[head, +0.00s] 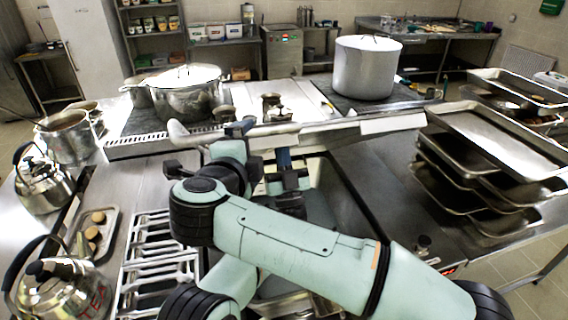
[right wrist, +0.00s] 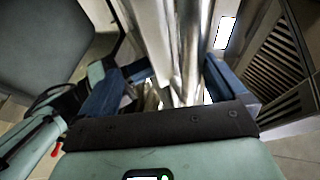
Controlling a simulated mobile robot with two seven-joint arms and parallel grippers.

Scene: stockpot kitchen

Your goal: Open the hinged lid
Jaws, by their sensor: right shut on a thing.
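A long pale metal bar (head: 340,130) runs across the middle of the head view. It appears to be the front edge or handle of the hinged lid; the lid's panel is hard to make out from here. My right gripper (head: 262,145) is at this bar, left of its middle, partly hidden by my own arm. In the right wrist view, shiny metal tubing (right wrist: 180,50) runs between the blue fingers of the right gripper (right wrist: 165,90), which is shut on it. How far the lid stands open cannot be told. My left gripper is not in view.
A lidded pot (head: 190,95) and a tall stockpot (head: 366,68) stand behind the bar. Kettles (head: 45,180) and a small tray (head: 98,235) are at left. Stacked metal trays (head: 500,140) crowd the right. A white rack (head: 150,260) lies at front left.

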